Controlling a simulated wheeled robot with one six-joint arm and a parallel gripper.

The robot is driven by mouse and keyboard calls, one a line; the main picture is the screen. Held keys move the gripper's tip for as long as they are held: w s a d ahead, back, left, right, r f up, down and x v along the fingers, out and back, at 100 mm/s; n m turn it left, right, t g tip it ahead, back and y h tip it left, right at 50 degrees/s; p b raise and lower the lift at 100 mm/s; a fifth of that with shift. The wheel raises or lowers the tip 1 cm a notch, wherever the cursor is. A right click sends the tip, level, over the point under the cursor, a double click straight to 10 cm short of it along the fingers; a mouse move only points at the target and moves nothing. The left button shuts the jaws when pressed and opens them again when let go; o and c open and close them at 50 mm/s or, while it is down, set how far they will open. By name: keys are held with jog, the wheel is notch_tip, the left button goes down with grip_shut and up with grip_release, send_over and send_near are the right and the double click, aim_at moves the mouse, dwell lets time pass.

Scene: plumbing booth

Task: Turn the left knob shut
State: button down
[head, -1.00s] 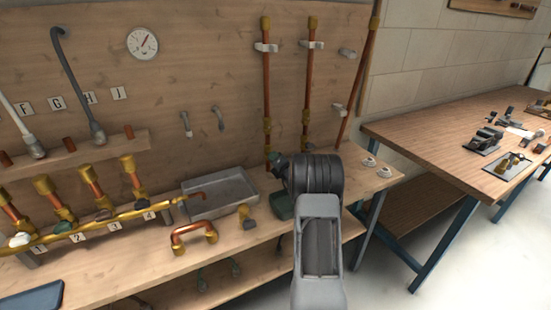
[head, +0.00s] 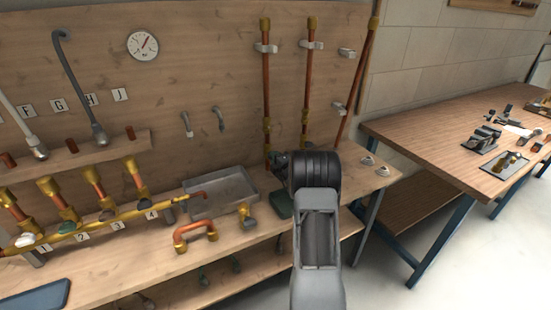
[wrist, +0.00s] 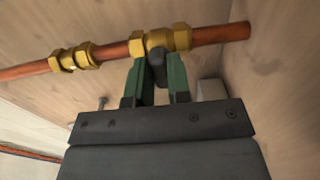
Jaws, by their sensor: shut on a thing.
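Two upright copper pipes with brass fittings stand on the wooden back panel, the left pipe (head: 265,75) and the right pipe (head: 309,75). My gripper (wrist: 159,77) has its two green fingers on either side of a dark knob (wrist: 157,62), shut on it. The knob sits at a brass valve body (wrist: 162,40) on a copper pipe, which runs across the wrist view. In the head view my arm hides the fingertips and the knob; the wrist end is beside the lower part of the left pipe.
A grey tray (head: 219,190), a copper U-shaped pipe (head: 195,233) and a brass fitting (head: 243,210) rest on the bench left of my arm. A brass manifold (head: 110,216) with numbered valves is further left. A second table (head: 430,130) stands at the right.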

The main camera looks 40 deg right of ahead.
dwell(0.4)
jog(key=c, duration=1.1)
grip_release()
jog(key=shift+o, duration=0.2)
jog(key=s, duration=0.4)
jog(key=s+a, duration=0.1)
jog(key=s, duration=0.4)
jog(key=s+a, duration=0.1)
jog(key=s, duration=0.3)
jog(key=shift+s+b, duration=0.35)
